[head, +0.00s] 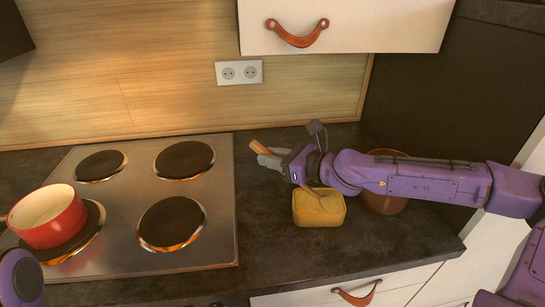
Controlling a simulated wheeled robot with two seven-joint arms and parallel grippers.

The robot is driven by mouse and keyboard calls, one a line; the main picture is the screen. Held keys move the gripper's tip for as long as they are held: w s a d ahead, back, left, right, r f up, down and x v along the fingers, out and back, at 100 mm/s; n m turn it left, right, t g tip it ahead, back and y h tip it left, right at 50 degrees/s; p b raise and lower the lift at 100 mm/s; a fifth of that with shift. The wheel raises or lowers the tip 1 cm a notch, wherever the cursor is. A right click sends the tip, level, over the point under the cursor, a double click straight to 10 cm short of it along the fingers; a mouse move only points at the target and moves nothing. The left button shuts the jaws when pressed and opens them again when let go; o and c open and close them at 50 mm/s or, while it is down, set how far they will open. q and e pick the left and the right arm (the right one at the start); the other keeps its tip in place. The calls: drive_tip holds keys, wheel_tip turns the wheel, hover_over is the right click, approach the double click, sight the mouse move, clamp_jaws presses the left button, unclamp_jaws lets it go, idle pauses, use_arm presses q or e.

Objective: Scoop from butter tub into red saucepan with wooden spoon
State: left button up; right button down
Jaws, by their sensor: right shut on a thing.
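The red saucepan (50,217) stands on the front left burner of the hob at the left, and its pale inside looks empty. The yellow butter tub (318,211) stands on the dark counter right of the hob. My right gripper (268,160) is shut on the wooden spoon (259,147), above and left of the tub. One end of the spoon sticks up left of the gripper. The other end slants down to the butter, and my right arm hides the middle. My left gripper is not in view; only a purple piece of my left arm shows at the bottom left.
The steel hob (130,222) has bare burners between saucepan and tub. A brown pot (385,198) stands behind my right arm. A white cabinet with a leather pull (297,35) hangs above. The counter (270,262) in front of the tub is clear.

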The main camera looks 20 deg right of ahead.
drive_tip(key=shift+f+b, duration=0.45)
drive_tip(key=shift+f, duration=0.25)
drive_tip(key=shift+w+a+f+b, duration=0.15)
drive_tip(key=shift+w+b, duration=0.2)
drive_tip(key=shift+b, duration=0.2)
drive_tip(key=shift+w+a, duration=0.15)
drive_tip(key=shift+w, duration=0.05)
drive_tip(key=shift+w+a+r, duration=0.1)
drive_tip(key=shift+r, duration=0.2)
drive_tip(key=shift+s+d+r+p, duration=0.15)
drive_tip(key=shift+s+d+p, duration=0.3)
drive_tip(key=shift+p, duration=0.2)
drive_tip(key=shift+s, duration=0.25)
drive_tip(key=shift+f, duration=0.25)
drive_tip(key=shift+w+a+f+b, duration=0.2)
drive_tip(key=shift+w+b, duration=0.2)
drive_tip(key=shift+b, duration=0.3)
drive_tip(key=shift+w+a, duration=0.15)
drive_tip(key=shift+w, duration=0.05)
drive_tip(key=shift+r, duration=0.35)
drive_tip(key=shift+s+d+p, duration=0.2)
drive_tip(key=shift+s+p, duration=0.05)
drive_tip(key=shift+p, duration=0.2)
drive_tip(key=shift+s+d, duration=0.1)
drive_tip(key=shift+s, duration=0.15)
